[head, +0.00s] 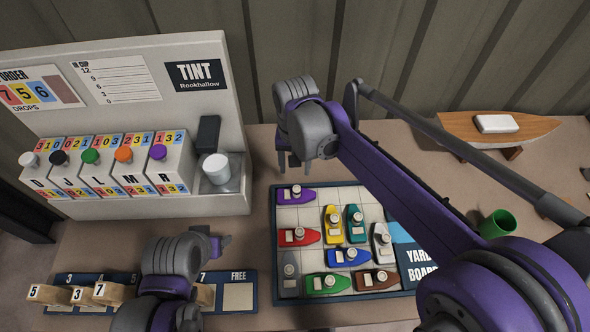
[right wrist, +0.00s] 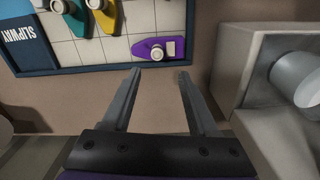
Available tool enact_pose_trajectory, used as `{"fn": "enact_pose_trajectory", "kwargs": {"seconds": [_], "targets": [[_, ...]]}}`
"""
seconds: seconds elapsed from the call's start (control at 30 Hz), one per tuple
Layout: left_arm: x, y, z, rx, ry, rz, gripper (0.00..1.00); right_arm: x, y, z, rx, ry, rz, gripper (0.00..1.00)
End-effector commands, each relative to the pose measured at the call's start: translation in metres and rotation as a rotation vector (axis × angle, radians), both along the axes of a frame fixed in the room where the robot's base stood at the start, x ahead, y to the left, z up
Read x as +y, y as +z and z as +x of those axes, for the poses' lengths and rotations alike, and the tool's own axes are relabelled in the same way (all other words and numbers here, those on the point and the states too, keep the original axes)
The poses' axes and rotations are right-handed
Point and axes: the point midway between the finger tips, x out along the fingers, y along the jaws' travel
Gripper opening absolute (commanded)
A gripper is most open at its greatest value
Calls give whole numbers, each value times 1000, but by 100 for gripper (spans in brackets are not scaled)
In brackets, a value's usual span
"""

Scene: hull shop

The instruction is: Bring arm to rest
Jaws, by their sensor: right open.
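My right arm reaches in from the right. Its right gripper (head: 295,165) points down above the bench behind the puzzle board (head: 338,197), near the purple boat (head: 296,195). In the right wrist view the right gripper (right wrist: 158,75) has its two fingers apart with only bare bench between them. The purple boat (right wrist: 157,49) lies beyond the fingertips, apart from them. My left gripper (head: 225,241) is low at the left, over the bench in front of the tint machine. Its fingers are small and seen from the side, so their opening is unclear.
The tint machine (head: 235,95) stands at the left with a white cup (head: 216,168) in its bay. Several boats fill the board. A numbered rack (head: 262,290) lies at the front left. A green cup (head: 497,224) and a wooden boat hull (head: 540,133) are at the right.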

Motion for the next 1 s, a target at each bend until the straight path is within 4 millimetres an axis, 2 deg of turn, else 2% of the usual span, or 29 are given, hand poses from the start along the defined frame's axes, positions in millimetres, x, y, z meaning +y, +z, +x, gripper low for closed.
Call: {"fn": "enact_pose_trajectory", "kwargs": {"seconds": [0.47, 0.57, 0.67, 0.77, 1.0], "targets": [[0, 0, 0, 0, 0, 0, 60, 0, 0, 0, 0, 0, 0, 60], [0, 0, 0, 0, 0, 0, 60, -6, 1, -4, -9, 1, 3, 60], [0, 0, 0, 0, 0, 0, 60, -24, 5, -15, -41, 6, 13, 60], [0, 0, 0, 0, 0, 0, 60, -52, 8, -35, -99, 20, 26, 60], [0, 0, 0, 0, 0, 0, 60, -117, -2, -98, -274, 63, 30, 60]]}}
